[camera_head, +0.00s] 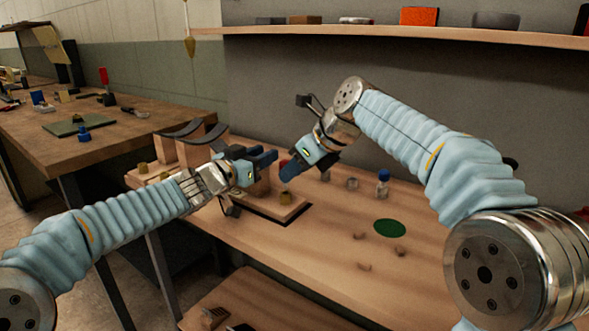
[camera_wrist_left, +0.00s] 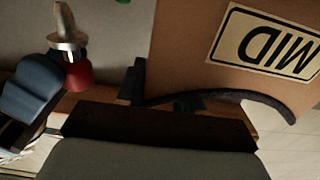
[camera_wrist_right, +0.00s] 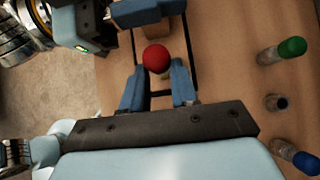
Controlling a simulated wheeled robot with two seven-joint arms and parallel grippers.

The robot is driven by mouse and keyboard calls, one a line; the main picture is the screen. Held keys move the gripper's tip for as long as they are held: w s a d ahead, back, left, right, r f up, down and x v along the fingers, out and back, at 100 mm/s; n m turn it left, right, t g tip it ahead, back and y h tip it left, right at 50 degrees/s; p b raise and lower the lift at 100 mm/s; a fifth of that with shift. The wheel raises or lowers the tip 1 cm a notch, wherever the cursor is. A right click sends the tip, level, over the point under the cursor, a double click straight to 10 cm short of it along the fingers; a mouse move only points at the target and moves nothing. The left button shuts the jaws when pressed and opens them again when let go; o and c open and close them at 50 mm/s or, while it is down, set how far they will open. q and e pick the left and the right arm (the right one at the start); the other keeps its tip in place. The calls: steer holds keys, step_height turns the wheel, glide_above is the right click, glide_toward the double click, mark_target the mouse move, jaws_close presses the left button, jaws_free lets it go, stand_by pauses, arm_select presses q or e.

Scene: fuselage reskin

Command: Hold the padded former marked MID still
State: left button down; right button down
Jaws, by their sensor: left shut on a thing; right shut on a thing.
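The former marked MID (camera_wrist_left: 215,65) is a tan board with a black pad along one curved edge. Its label shows upside down in the left wrist view. My left gripper (camera_head: 268,157) is shut on the padded edge; the dark fingers (camera_wrist_left: 162,95) meet it there. In the head view the arm and gripper mostly hide this former (camera_head: 262,184). My right gripper (camera_wrist_right: 157,88) is shut on a red-knobbed piece (camera_wrist_right: 156,57) close beside the former. The left wrist view shows its metal tip and red knob (camera_wrist_left: 77,72). I cannot tell whether the tip touches anything.
Two more formers with dark curved pads (camera_head: 182,131) stand to the left. Green-capped (camera_wrist_right: 291,48) and blue-capped (camera_head: 383,182) pieces stand on the workbench, right of the grippers. A green disc (camera_head: 390,228) and small loose pieces lie nearer. A shelf (camera_head: 380,34) runs above.

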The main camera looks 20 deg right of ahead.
steer(key=shift+f, duration=1.65)
stand_by(0.5)
steer(key=c, duration=0.8)
jaws_free()
steer(key=shift+r, duration=0.1)
steer(key=shift+v, duration=2.45)
arm_select(q)
steer(key=c, duration=0.6)
jaws_free()
steer(key=shift+c, duration=0.2)
